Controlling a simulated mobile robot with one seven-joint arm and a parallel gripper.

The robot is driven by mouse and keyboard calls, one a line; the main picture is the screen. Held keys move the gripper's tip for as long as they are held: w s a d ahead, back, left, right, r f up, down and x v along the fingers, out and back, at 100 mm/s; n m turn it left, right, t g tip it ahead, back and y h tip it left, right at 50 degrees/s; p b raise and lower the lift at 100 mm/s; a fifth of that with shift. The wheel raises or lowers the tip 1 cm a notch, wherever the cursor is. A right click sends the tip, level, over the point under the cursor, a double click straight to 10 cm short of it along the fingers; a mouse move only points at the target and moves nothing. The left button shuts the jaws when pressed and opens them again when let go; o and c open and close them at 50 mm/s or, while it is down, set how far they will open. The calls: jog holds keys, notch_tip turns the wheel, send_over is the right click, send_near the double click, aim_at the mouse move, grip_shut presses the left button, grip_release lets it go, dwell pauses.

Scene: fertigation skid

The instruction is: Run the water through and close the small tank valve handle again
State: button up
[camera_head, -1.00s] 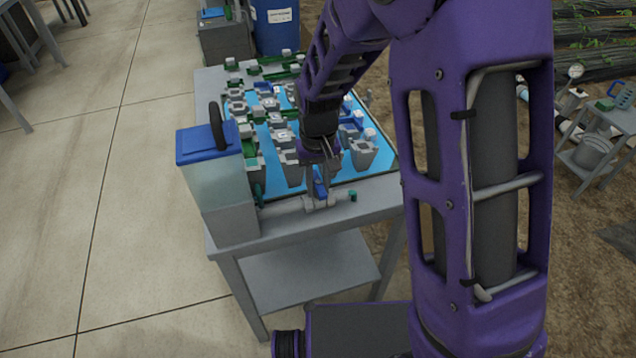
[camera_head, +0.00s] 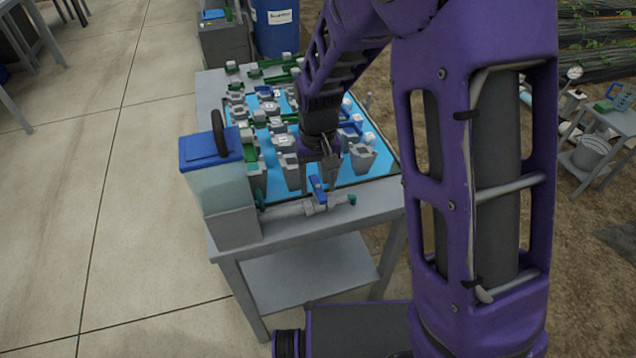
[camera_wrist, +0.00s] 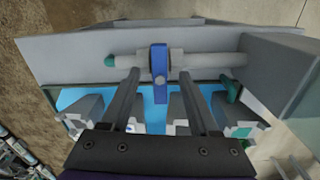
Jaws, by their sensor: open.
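The small tank (camera_head: 217,187) has pale, see-through walls and a blue lid, and it stands at the table's front left corner. A grey pipe (camera_head: 285,211) runs right from its foot along the table edge to a green end piece (camera_head: 352,199). The blue valve handle (camera_head: 319,190) sits on this pipe; in the wrist view the handle (camera_wrist: 160,72) lies crosswise to the pipe. My gripper (camera_head: 322,186) is open just above it. In the wrist view my gripper's fingers (camera_wrist: 159,75) are on either side of the handle, with a gap visible on both sides.
A blue panel (camera_head: 285,183) crowded with grey, green and blue fittings covers the table behind the pipe. A blue barrel (camera_head: 276,30) stands behind. A side stand with a bucket (camera_head: 593,152) is at right.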

notch_tip(320, 180, up, 8)
jog(key=p, duration=0.5)
